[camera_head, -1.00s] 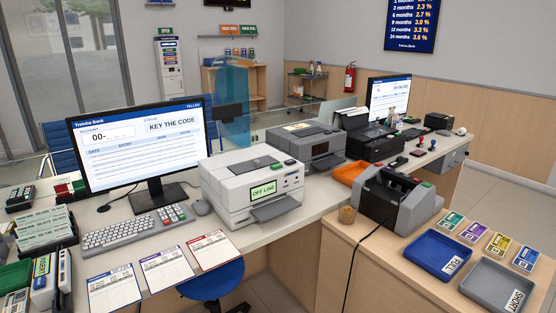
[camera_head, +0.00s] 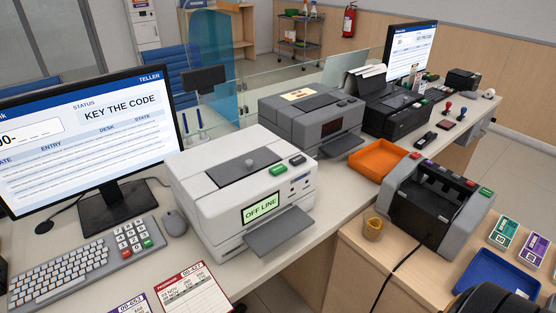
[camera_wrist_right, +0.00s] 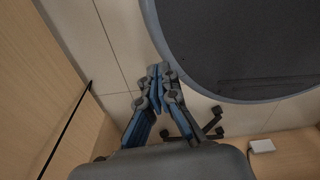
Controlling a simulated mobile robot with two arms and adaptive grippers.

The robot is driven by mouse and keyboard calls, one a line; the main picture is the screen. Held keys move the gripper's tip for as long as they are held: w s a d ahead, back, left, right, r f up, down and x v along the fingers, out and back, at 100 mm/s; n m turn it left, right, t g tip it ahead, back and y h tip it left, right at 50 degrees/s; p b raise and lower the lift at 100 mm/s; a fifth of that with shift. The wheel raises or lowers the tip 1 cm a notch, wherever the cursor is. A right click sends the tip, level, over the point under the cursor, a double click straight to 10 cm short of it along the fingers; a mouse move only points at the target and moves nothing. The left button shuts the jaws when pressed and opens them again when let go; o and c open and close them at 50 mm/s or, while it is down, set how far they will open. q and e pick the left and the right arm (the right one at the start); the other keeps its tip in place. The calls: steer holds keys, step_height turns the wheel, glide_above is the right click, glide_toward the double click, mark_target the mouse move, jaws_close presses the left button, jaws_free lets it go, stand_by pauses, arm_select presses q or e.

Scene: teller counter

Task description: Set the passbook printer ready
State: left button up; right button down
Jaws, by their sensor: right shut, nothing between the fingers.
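The white passbook printer (camera_head: 243,190) stands on the counter in the middle of the head view. Its small screen reads OFF LINE (camera_head: 263,206). A grey tray sticks out in front. A passbook card (camera_head: 190,291) lies on the counter before it. My right gripper (camera_wrist_right: 158,72) shows in the right wrist view, shut and empty, above the floor. My left gripper is not in view.
A monitor (camera_head: 85,132) reading KEY THE CODE, a keyboard (camera_head: 82,269) and a mouse (camera_head: 175,223) are left of the printer. A grey printer (camera_head: 310,118), an orange tray (camera_head: 377,160) and a note counter (camera_head: 433,200) are to the right. A round dark seat (camera_wrist_right: 245,45) is near my right gripper.

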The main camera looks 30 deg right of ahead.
steer(key=w+d+r+m+t+p, duration=0.15)
steer(key=w+r+p, duration=0.75)
steer(key=w+r, duration=1.25)
steer(key=w+a+r+n+y+p, duration=0.1)
steer(key=w+a+r+p, duration=0.2)
steer(key=r, duration=0.9)
steer(key=w+a+r+n+t+y+p, duration=0.15)
steer(key=w+r+p, duration=0.35)
steer(key=r, duration=0.7)
steer(key=w+a+r+n+y+p, duration=0.15)
steer(key=w+r, duration=0.35)
steer(key=r, duration=0.7)
arm_select(q)
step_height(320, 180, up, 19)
steer(key=shift+p, duration=0.3)
arm_select(e)
steer(key=w+d+r+m+t+y, duration=0.2)
steer(key=w+d+r+m, duration=0.4)
steer(key=w+d+r, duration=1.1)
steer(key=shift+w+d+r+t, duration=0.3)
steer(key=shift+w+d+t, duration=0.2)
steer(key=shift+d, duration=0.65)
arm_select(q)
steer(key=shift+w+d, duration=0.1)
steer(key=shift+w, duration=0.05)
